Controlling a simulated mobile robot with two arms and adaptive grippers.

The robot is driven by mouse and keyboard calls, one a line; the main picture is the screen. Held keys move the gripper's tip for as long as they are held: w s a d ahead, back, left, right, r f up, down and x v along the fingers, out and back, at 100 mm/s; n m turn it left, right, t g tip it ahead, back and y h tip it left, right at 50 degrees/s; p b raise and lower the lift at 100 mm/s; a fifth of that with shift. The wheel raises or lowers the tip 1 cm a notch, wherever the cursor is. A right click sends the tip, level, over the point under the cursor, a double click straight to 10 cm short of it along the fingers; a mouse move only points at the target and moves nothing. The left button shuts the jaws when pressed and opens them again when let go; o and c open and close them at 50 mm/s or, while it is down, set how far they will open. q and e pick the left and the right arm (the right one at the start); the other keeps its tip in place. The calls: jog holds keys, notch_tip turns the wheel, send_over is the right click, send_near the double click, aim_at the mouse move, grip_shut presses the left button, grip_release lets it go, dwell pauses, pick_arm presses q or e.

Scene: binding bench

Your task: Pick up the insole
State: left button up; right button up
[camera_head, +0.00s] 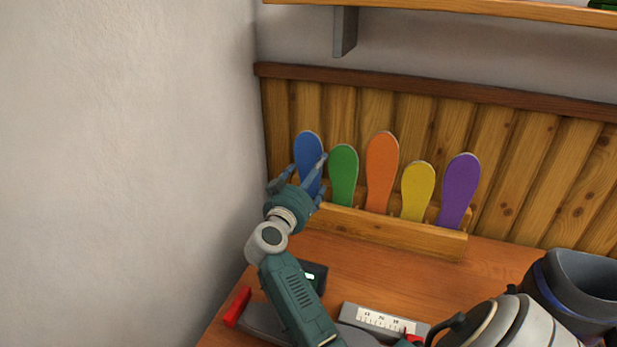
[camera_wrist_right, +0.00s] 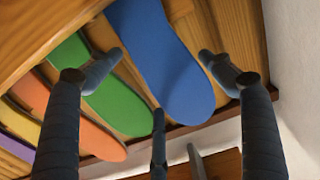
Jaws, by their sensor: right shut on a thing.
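The blue insole (camera_head: 309,146) stands upright at the left end of a wooden rack (camera_head: 400,232). My right gripper (camera_head: 305,173) has its fingers around the blue insole and is shut on it. The right wrist view shows the blue insole (camera_wrist_right: 168,62) between the fingers of the gripper (camera_wrist_right: 162,62). To its right in the head view stand a green insole (camera_head: 343,173), an orange insole (camera_head: 381,170), a yellow insole (camera_head: 417,188) and a purple insole (camera_head: 460,188). The blue insole's lower end is partly hidden by the gripper. My left gripper does not show.
The rack stands on a wooden bench (camera_head: 500,262) against a plank back panel (camera_head: 510,160). A white wall (camera_head: 130,150) is close on the left. A shelf (camera_head: 450,8) hangs above. A device with a scale (camera_head: 385,322) and a dark cylindrical container (camera_head: 580,285) are in front.

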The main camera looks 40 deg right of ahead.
notch_tip(320, 180, up, 20)
jog(key=p, duration=0.2)
dwell(0.7)
